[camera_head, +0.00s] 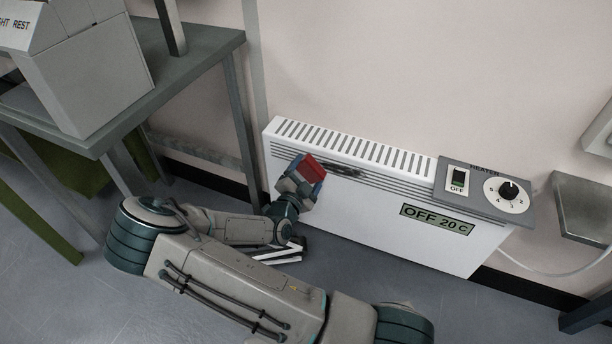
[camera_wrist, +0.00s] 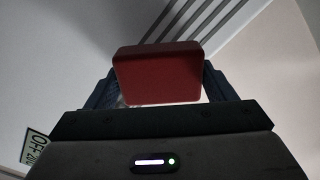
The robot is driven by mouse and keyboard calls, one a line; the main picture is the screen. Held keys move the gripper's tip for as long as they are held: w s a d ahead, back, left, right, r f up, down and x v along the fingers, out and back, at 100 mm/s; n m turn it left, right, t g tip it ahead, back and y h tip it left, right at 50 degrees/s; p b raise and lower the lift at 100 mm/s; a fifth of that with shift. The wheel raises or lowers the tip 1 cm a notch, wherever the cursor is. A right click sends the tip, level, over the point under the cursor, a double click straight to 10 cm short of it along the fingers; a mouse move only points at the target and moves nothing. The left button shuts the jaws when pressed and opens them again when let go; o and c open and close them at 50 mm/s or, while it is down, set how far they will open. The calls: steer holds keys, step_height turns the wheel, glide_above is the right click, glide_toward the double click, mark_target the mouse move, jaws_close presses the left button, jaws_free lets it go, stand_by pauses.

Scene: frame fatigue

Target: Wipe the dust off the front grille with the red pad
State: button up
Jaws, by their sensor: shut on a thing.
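The red pad (camera_head: 312,167) is held in my gripper (camera_head: 301,177), close to the left part of the heater's front grille. The wrist view shows the pad (camera_wrist: 158,75) between both fingers, with its broad red face toward the camera. The front grille (camera_head: 400,185) is a band of dark horizontal slots below the heater's top edge. A dark smudge of dust (camera_head: 347,173) lies on it just right of the pad. I cannot tell whether the pad touches the grille. My gripper hides part of the grille's left side.
The white heater (camera_head: 372,225) stands against the wall, with a switch (camera_head: 457,182) and a dial (camera_head: 508,190) on its right end. Its display reads OFF 20 C. A grey table (camera_head: 190,62) with a box stands at left. A grey wall shelf (camera_head: 585,208) is at right.

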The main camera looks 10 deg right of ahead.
steer(key=shift+p+x, duration=0.5)
steer(key=shift+x, duration=0.5)
stand_by(0.4)
